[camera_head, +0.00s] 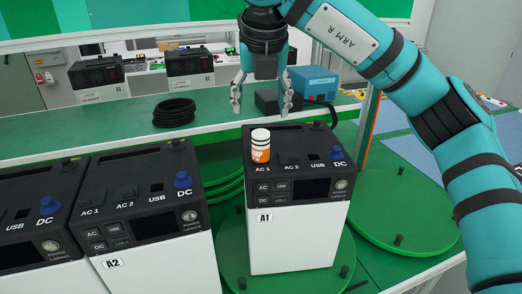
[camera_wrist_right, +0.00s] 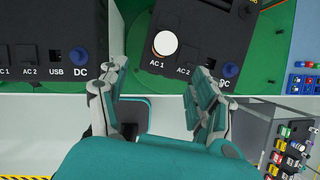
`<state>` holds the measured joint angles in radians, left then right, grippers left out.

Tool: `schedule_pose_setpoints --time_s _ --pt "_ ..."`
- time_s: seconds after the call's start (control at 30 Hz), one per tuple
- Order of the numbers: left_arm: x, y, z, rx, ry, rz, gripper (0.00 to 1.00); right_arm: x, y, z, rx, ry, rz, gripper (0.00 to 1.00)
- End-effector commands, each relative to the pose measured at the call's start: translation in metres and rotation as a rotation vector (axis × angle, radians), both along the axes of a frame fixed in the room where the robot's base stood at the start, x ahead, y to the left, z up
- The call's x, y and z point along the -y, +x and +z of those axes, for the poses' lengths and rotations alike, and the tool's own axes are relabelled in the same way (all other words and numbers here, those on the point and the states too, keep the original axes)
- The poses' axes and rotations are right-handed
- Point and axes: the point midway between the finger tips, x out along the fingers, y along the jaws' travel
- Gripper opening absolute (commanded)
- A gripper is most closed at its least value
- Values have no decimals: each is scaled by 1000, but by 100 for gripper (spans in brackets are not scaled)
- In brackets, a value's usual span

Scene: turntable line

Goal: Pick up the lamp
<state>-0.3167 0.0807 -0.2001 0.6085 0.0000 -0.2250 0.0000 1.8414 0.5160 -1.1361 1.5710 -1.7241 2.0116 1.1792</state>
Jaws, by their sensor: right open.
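A small cylinder with an orange, lettered body and a white top, seemingly the lamp (camera_head: 260,147), stands upright on the black top of the box marked A1 (camera_head: 297,232), in the socket area behind the AC 1 label. In the right wrist view the lamp (camera_wrist_right: 165,43) shows as a round white top, ahead of the gap between my fingers. My right gripper (camera_head: 262,105) is open and empty, pointing down above and apart from the lamp. Its fingers (camera_wrist_right: 160,85) are spread in the wrist view. My left gripper is not in view.
Box A1 stands on a green turntable (camera_head: 236,268). Box A2 (camera_head: 165,262) and another similar box stand to its left. A blue box (camera_head: 314,83) and a black cable coil (camera_head: 174,112) lie behind on the green bench. A blue knob (camera_head: 337,153) rises near the lamp.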

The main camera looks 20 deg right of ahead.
Motion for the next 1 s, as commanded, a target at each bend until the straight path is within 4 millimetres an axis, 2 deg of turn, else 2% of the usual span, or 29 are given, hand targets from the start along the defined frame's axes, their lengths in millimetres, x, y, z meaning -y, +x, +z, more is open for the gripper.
schedule_pose_setpoints --time_s 0.07,0.13,0.3,0.4,0.47,0.57,0.7,0.83,1.0 --pt "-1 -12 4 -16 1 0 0 1 6 -16 -7 1 0 65" --pt "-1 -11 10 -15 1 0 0 3 12 -27 -6 1 -1 65" --pt "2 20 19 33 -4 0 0 5 21 -50 -3 1 0 65" --pt "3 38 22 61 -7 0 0 5 24 -57 -1 0 0 65" --pt "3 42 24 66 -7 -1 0 6 26 -59 -2 1 0 65" --pt "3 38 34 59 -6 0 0 11 31 -66 -4 0 -1 65" --pt "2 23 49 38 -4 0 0 18 41 -83 -5 0 0 65" --pt "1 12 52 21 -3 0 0 18 47 -99 -2 1 0 65" --pt "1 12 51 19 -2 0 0 18 48 -105 -1 2 2 65"
